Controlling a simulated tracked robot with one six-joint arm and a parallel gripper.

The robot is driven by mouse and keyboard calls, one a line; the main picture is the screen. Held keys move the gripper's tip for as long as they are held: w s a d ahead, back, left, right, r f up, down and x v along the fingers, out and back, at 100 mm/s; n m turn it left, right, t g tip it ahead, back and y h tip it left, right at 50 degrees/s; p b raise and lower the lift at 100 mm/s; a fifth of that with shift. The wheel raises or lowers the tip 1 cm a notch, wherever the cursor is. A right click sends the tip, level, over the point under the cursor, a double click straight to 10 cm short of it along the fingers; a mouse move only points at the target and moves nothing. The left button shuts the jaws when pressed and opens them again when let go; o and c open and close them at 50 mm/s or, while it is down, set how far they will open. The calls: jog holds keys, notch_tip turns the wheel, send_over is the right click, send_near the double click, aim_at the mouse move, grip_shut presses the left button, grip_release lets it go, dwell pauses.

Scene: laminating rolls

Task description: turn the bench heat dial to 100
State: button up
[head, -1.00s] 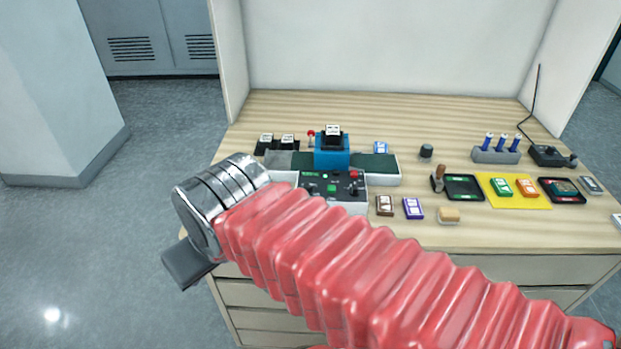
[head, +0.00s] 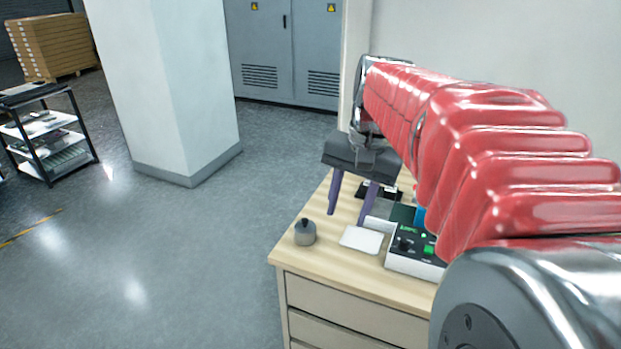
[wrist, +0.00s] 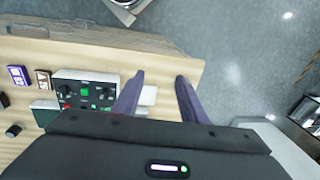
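The control box (head: 415,252) stands near the front of the bench, partly behind my arm. Its top has a black knob (head: 403,244) and a green button (head: 429,250). The box also shows in the wrist view (wrist: 85,92), with several small knobs and a green button. I cannot read any dial marks or tell which knob is the heat dial. My gripper (head: 347,217) is open and empty, its two purple fingers pointing down above the bench's left part. In the wrist view, my gripper (wrist: 160,76) has its fingers apart, the box to their left.
A white card (head: 362,240) lies left of the box. A grey cylinder with a black knob (head: 305,232) stands near the bench's left front corner. The wooden bench (head: 330,268) ends at its left edge. A grey pillar (head: 165,80) and shelf cart (head: 48,135) stand beyond.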

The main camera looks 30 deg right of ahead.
jog(key=w+d+m+g+y, duration=0.15)
jog(key=d+m, duration=0.35)
jog(key=d, duration=0.8)
jog(key=m+y, duration=0.2)
jog(key=m, duration=0.2)
send_near(407, 240)
jog(key=v, duration=0.6)
jog(key=shift+s+f, duration=0.2)
jog(key=shift+s, duration=0.05)
jog(key=x, duration=1.3)
jog(key=shift+w+a+f, duration=0.25)
jog(key=shift+f, duration=0.1)
